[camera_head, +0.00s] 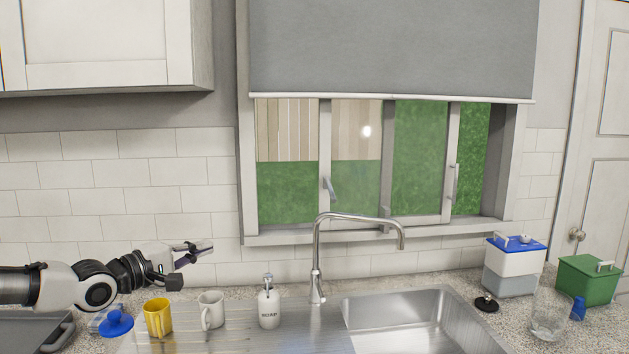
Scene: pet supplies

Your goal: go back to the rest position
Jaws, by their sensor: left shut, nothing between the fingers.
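My left arm comes in from the left above the counter. Its gripper (196,249) is shut and empty, held in the air over the mugs and pointing right. The fingers touch nothing. My right gripper does not show.
Below my left gripper stand a yellow mug (158,317), a white mug (211,310) and a blue-lidded item (116,322). A soap bottle (268,306), tall faucet (316,265) and sink (400,306) lie right. A glass (549,316), white bin (515,262) and green box (588,282) stand far right.

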